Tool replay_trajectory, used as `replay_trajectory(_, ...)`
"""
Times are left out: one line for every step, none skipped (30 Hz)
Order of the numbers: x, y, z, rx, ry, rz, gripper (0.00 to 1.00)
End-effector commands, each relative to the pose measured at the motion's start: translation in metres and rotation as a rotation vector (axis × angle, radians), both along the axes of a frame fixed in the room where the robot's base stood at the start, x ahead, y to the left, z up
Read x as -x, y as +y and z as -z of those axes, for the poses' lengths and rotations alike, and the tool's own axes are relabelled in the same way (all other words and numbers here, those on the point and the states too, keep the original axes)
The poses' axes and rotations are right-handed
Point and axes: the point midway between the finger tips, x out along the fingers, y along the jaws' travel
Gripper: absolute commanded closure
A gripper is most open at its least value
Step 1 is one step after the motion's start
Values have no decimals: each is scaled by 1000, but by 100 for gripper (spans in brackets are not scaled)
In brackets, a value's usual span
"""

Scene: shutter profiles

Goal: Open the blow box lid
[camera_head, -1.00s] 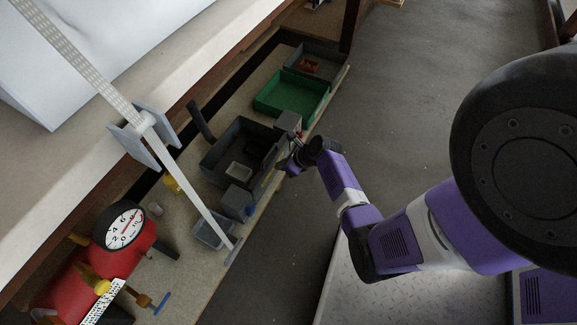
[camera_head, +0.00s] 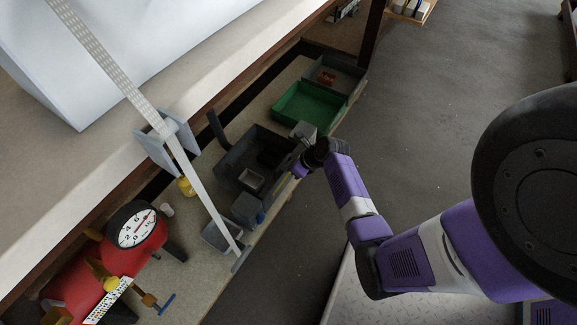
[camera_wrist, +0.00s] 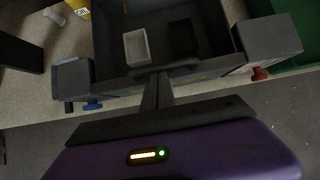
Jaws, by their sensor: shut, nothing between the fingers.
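The blow box (camera_head: 233,174) is a dark grey box on the low shelf. Its top is open in the head view, and a small pale tray and a black block show inside. In the wrist view the box (camera_wrist: 106,40) fills the upper middle. No separate lid can be made out clearly. My gripper (camera_head: 298,166) is at the box's near right side. In the wrist view my gripper (camera_wrist: 157,76) has its dark fingers together and empty, at the near rim beside a dark bar (camera_wrist: 180,70). Whether they touch is unclear.
A green tray (camera_head: 308,104) and a grey bin (camera_head: 352,78) stand beyond the box. Grey blocks (camera_head: 247,208) flank the box. Floor (camera_head: 440,110) is open right.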

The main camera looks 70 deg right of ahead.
Motion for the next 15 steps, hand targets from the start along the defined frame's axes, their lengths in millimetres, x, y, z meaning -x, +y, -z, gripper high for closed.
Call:
replay_trajectory(-2,0,-10,-2,10,-1,100)
replay_trajectory(-2,0,-12,-2,17,-2,100)
replay_trajectory(-3,0,-17,-3,27,-2,100)
replay_trajectory(-4,0,-20,-4,37,-3,100)
replay_trajectory(-5,-1,-23,-6,47,-2,100)
replay_trajectory(-6,-1,-28,-9,60,-2,100)
replay_trajectory(-7,-1,-31,-9,73,-4,100)
replay_trajectory(-9,-1,-35,-12,85,-3,100)
replay_trajectory(-10,-2,-40,-13,102,-3,100)
replay_trajectory(-11,-2,-44,-16,115,-4,100)
replay_trajectory(-13,-2,-47,-17,129,-3,100)
replay_trajectory(-15,-2,-52,-19,147,-4,100)
replay_trajectory(-16,-2,-56,-21,161,-4,100)
replay_trajectory(-18,-2,-59,-24,174,-3,100)
replay_trajectory(-20,-3,-63,-25,193,-4,100)
